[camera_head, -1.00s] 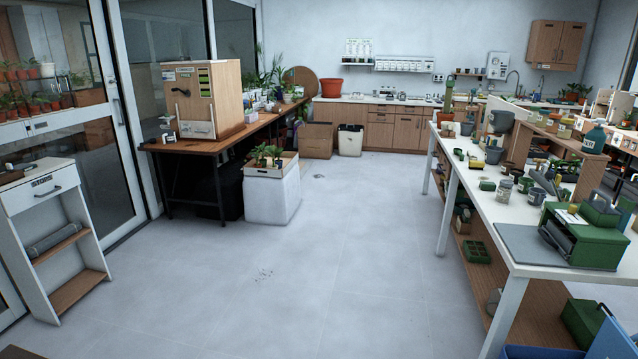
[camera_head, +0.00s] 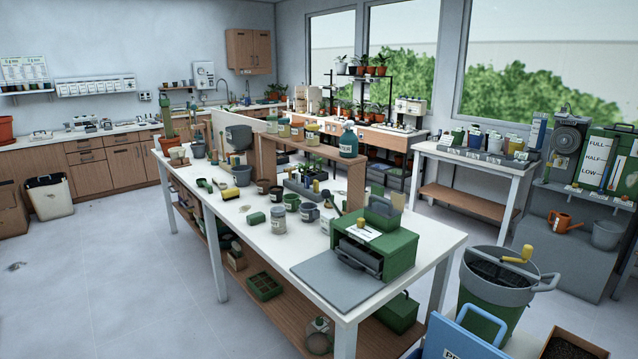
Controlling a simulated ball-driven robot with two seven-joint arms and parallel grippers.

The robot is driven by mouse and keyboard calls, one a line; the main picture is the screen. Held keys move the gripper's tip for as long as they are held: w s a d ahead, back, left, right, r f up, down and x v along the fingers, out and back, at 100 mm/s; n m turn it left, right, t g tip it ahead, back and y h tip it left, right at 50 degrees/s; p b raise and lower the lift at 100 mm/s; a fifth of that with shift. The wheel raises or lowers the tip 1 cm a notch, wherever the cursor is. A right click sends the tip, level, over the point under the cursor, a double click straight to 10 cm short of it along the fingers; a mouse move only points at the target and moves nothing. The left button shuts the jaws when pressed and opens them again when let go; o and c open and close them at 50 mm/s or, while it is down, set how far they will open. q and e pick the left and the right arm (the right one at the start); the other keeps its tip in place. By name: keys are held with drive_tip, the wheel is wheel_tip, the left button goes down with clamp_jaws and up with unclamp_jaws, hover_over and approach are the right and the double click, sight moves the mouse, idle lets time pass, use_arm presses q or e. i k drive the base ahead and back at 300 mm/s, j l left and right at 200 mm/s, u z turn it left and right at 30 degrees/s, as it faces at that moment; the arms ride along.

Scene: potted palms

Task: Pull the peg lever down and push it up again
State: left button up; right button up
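I cannot make out a lever clearly marked as the peg lever in this view. A green bin (camera_head: 492,300) at the lower right has a crank with a yellow knob (camera_head: 525,254) on top. A green box-like device (camera_head: 385,250) with a dark front handle stands on the near end of the white table. A small white box (camera_head: 204,75) hangs on the back wall, with details too small to tell. Neither of my grippers is in view.
The long white table (camera_head: 262,240) fills the middle, crowded with pots and jars. A blue panel (camera_head: 458,340) and a grey cabinet (camera_head: 560,250) with an orange watering can (camera_head: 560,223) are at right.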

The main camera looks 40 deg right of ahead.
sight(326, 194)
drive_tip(key=i+z, duration=0.2)
drive_tip(key=i, duration=0.4)
drive_tip(key=i+j+z, duration=0.25)
drive_tip(key=i, duration=0.4)
drive_tip(key=l, duration=0.1)
